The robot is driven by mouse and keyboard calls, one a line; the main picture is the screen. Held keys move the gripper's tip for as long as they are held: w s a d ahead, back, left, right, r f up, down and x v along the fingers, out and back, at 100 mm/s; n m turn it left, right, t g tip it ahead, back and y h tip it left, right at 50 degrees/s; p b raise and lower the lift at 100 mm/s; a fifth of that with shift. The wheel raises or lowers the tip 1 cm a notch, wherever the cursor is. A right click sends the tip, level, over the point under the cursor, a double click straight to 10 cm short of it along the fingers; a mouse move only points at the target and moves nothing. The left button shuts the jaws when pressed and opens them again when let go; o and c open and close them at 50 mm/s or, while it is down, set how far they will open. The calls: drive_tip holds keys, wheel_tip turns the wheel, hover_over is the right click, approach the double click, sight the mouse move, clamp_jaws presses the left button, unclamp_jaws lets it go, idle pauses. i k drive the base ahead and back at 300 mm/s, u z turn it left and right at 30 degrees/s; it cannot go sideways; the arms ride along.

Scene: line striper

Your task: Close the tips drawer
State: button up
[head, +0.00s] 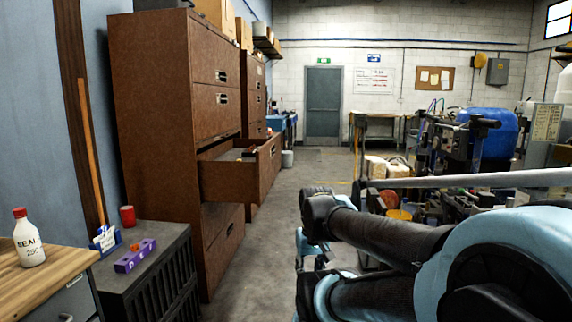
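One drawer (268,166) of a tall brown cabinet (153,130) is pulled well out into the aisle. It has a brown front with a handle, and some small items show inside it. No label on it can be read, so I cannot confirm from the picture that it is the tips drawer. My gripper cannot be made out.
A dark low cabinet (150,245) with a purple block (135,256) and a red can (128,216) stands at the front left. A wooden bench (40,278) holds a white bottle (29,240). The aisle floor (300,180) is clear; machinery (455,150) crowds the right.

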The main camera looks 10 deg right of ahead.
sight(223, 178)
drive_tip(key=z, duration=0.1)
drive_tip(key=i, duration=1)
drive_tip(key=u, duration=0.05)
